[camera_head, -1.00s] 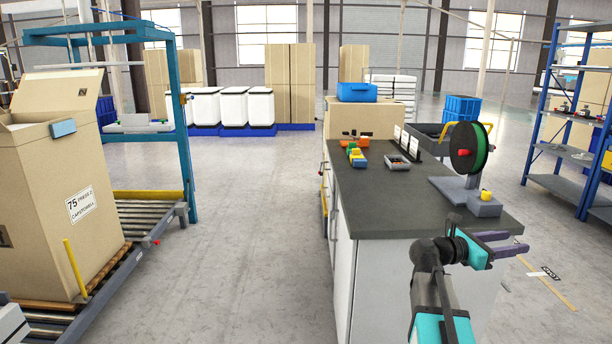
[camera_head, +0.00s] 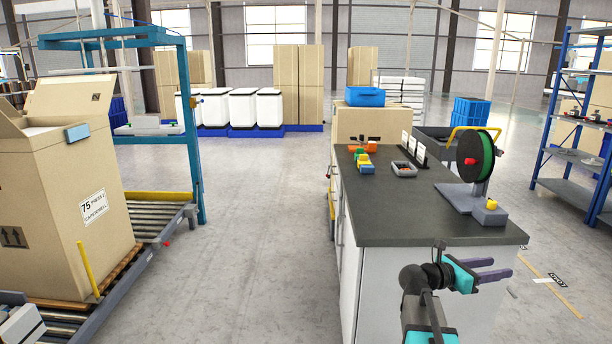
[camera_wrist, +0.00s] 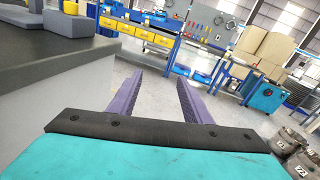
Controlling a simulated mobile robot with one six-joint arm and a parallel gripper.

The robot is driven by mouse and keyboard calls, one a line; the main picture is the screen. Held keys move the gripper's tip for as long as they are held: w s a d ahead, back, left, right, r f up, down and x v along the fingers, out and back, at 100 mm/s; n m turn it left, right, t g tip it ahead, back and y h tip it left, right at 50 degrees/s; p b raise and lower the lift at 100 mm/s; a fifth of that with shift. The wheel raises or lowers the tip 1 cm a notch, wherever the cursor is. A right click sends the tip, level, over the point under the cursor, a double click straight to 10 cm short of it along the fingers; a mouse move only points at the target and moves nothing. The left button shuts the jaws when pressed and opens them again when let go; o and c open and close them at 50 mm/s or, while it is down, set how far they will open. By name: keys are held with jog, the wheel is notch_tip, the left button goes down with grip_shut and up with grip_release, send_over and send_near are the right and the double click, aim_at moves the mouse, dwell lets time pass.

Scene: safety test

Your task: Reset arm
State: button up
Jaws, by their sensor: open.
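My gripper (camera_head: 495,269) is in front of the near right corner of the dark-topped workbench (camera_head: 400,225), beside its white side. Its two purple fingers point to the right and stand apart with nothing between them. In the wrist view my gripper (camera_wrist: 158,98) is also open and empty, with the bench edge to its left and floor beyond the fingers. My teal and black arm reaches up from the bottom of the head view.
A spool stand with a green-rimmed reel (camera_head: 477,157) and a yellow-topped block (camera_head: 490,212) stand on the bench's right side. Coloured blocks (camera_head: 364,162) and a small bin (camera_head: 404,169) lie farther back. A blue shelf rack (camera_head: 570,155) stands right. Open floor lies left.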

jog(key=w+a+f+n+t+y+p, duration=0.4)
jog(key=a+f+n+t, duration=0.2)
jog(key=a+f+n, duration=0.3)
jog(key=w+a+f+n+t+y+p, duration=0.3)
jog(key=w+a+f+n+t+p, duration=0.15)
jog(key=a+f+n, duration=0.45)
jog(key=s+a+f+n+y+p, duration=0.1)
jog(key=s+a+f+n+y, duration=0.1)
jog(key=a+f+n+y, duration=0.45)
jog(key=s+a+f+n+y+p, duration=0.1)
jog(key=s+a+f+n+y, duration=0.2)
jog(key=a+f+n, duration=0.45)
jog(key=s+a+f+n+g+y, duration=0.1)
jog(key=s+a+f+n+g, duration=0.2)
jog(key=s+f, duration=0.25)
jog(key=s+a+f+n+g+y+p, duration=0.1)
jog(key=s+a+f+n+g, duration=0.25)
jog(key=s, duration=0.35)
jog(key=s+a+f+n+g+y, duration=0.1)
jog(key=s+a+f+n+g, duration=0.15)
jog(key=s+f, duration=0.3)
jog(key=s+d+n+g+h, duration=0.1)
jog(key=s+n+g, duration=0.3)
jog(key=s, duration=0.6)
jog(key=s+d+r+n+g+h, duration=0.1)
jog(key=s+n+g, duration=0.4)
jog(key=s, duration=0.6)
jog(key=shift+s+d+r+n, duration=0.25)
jog(key=shift+d+n, duration=0.15)
jog(key=shift+d, duration=0.25)
